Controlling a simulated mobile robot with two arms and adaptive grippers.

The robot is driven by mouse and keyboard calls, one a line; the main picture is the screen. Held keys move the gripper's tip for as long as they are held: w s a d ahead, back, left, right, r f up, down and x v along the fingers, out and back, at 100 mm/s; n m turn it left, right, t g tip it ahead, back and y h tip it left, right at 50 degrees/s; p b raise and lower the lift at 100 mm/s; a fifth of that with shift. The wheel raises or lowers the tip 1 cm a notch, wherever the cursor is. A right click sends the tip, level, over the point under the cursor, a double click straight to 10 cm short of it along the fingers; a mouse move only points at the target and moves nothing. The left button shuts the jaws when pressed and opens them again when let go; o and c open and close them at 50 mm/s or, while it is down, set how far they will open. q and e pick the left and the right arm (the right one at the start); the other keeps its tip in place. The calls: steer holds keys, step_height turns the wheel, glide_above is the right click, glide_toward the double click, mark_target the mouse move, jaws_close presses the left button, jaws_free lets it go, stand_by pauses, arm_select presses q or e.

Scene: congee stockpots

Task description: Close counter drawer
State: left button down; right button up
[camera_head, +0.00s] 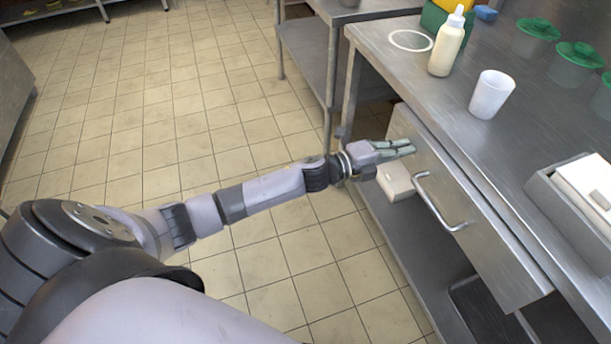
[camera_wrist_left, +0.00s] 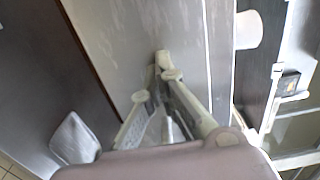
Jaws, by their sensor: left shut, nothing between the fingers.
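The counter drawer (camera_head: 480,235) is a grey metal box front with a curved bar handle (camera_head: 437,207), set under the counter top. Its front stands close to the counter edge; I cannot tell exactly how far out it is. My left gripper (camera_head: 411,147) is shut and empty, at the upper left part of the drawer front, beyond the handle's far end. In the left wrist view my left gripper (camera_wrist_left: 165,70) has its fingertips together against or very near a flat metal surface. Whether it touches is unclear. My right gripper is not in view.
The steel counter (camera_head: 455,90) holds a squeeze bottle (camera_head: 447,45), a white cup (camera_head: 491,94), green-lidded containers (camera_head: 575,66) and a grey box (camera_head: 565,205). A white container (camera_head: 396,181) sits on the lower shelf. The tiled floor (camera_head: 180,110) at left is clear.

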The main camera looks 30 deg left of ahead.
arm_select(q)
steer(key=shift+r+x, duration=0.25)
steer(key=shift+x, duration=1)
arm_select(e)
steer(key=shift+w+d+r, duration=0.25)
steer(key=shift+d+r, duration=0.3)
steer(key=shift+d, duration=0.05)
